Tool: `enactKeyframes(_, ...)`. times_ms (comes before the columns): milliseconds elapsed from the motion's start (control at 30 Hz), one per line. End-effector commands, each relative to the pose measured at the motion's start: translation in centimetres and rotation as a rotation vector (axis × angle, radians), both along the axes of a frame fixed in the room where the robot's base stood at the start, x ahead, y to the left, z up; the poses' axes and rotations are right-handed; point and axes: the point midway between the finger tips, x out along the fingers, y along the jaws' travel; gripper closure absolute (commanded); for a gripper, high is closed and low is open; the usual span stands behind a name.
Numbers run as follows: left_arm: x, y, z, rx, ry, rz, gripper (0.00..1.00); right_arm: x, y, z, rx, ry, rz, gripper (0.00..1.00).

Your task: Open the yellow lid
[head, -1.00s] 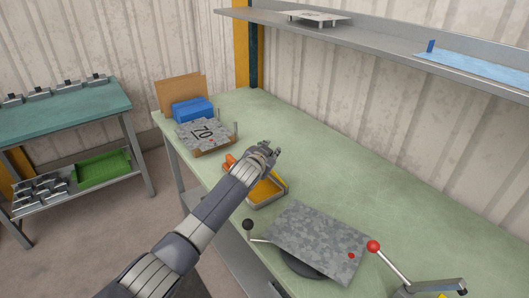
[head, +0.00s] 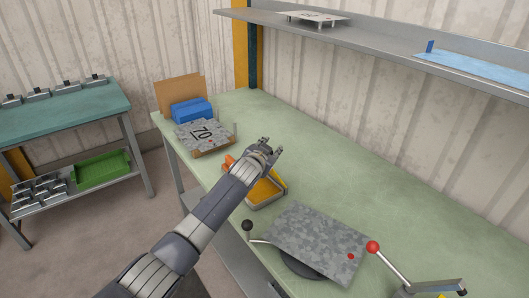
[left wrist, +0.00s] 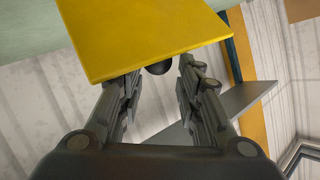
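The yellow lid (left wrist: 150,35) fills the upper part of the left wrist view as a flat plate, with a round black knob (left wrist: 159,68) showing just past its edge. In the head view, yellow (head: 264,191) shows in a grey-edged box on the green bench, partly hidden by my left arm. My left gripper (head: 271,147) is over the far side of that box. Its fingers are apart, with the knob seen between them and gaps on both sides. I cannot tell whether either finger touches the lid. My right gripper is not in view.
A grey speckled plate (head: 315,240) on a round base stands nearer on the bench (head: 400,190), between a black-knobbed lever and a red-knobbed lever (head: 373,247). A plate marked 70 (head: 203,136) and blue block (head: 192,110) stand behind left. The bench's right side is clear beneath a shelf (head: 380,45).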

Motion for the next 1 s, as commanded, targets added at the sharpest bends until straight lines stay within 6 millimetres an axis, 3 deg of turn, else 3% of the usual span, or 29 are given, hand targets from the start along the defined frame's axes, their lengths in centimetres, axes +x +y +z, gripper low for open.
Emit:
enactKeyframes(33, 0.1, -0.8, 1.3, -0.010, -0.022, -0.012, 0.56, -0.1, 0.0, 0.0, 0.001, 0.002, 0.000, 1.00)
enactKeyframes(467, -0.4, -0.3, 0.6, -0.002, -0.010, -0.008, 0.56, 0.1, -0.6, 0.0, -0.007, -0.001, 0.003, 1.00)
enactKeyframes(1000, -5.5, 0.9, 2.2, -0.001, -0.006, -0.012, 0.56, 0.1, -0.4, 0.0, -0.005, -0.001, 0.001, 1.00)
